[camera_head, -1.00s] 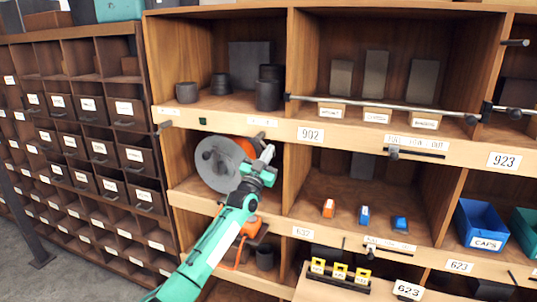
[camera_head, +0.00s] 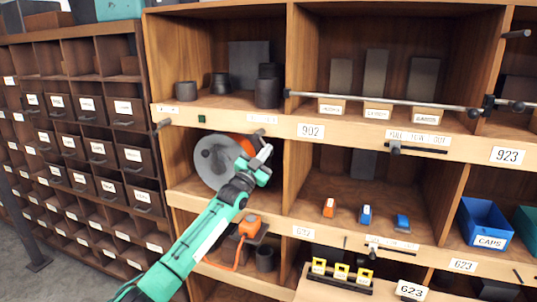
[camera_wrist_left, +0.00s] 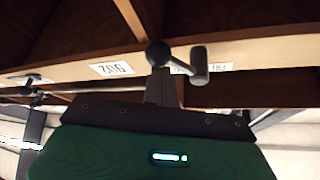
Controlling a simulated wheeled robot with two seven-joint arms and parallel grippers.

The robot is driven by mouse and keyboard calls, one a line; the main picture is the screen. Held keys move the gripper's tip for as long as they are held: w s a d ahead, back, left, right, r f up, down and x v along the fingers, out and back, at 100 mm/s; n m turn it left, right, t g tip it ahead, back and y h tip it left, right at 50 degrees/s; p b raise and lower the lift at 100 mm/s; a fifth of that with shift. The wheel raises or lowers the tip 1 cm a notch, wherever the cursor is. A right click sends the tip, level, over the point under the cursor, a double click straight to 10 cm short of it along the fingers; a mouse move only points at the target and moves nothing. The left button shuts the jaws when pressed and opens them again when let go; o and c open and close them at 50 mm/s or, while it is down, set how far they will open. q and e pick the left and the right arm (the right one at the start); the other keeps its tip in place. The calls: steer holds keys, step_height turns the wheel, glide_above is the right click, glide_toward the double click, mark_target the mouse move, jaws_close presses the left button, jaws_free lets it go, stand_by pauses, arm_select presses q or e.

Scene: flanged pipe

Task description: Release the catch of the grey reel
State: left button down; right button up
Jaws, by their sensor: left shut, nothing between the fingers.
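The grey reel (camera_head: 213,160) is a round grey disc with an orange part behind it. It stands in the middle-row compartment at the left of the wooden shelf. My left gripper (camera_head: 266,152) is in front of the reel's right side and hides part of it. In the left wrist view its fingers (camera_wrist_left: 163,88) are together with nothing between them. A dark lever with a ball end and a short cylindrical grip (camera_wrist_left: 199,65) shows just past the fingertips; I cannot tell whether they touch. A dark handle (camera_head: 257,133) shows above the gripper in the head view. My right gripper is out of view.
The shelf edge with the 902 label (camera_head: 311,131) and an upright divider are close to my left gripper. A metal rail (camera_head: 385,104) crosses the upper right compartment.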

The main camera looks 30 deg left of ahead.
arm_select(q)
steer(key=s+a+m+g+h, duration=0.1)
steer(key=a+m+g+h, duration=0.2)
steer(key=a+m, duration=0.4)
steer(key=m+h, duration=0.1)
steer(key=m, duration=0.2)
steer(key=shift+s+f+m+g+h, duration=0.3)
steer(key=shift+f, duration=0.05)
steer(key=shift+a+r+p, duration=0.2)
steer(key=shift+p, duration=0.1)
stand_by(0.6)
steer(key=shift+d, duration=0.1)
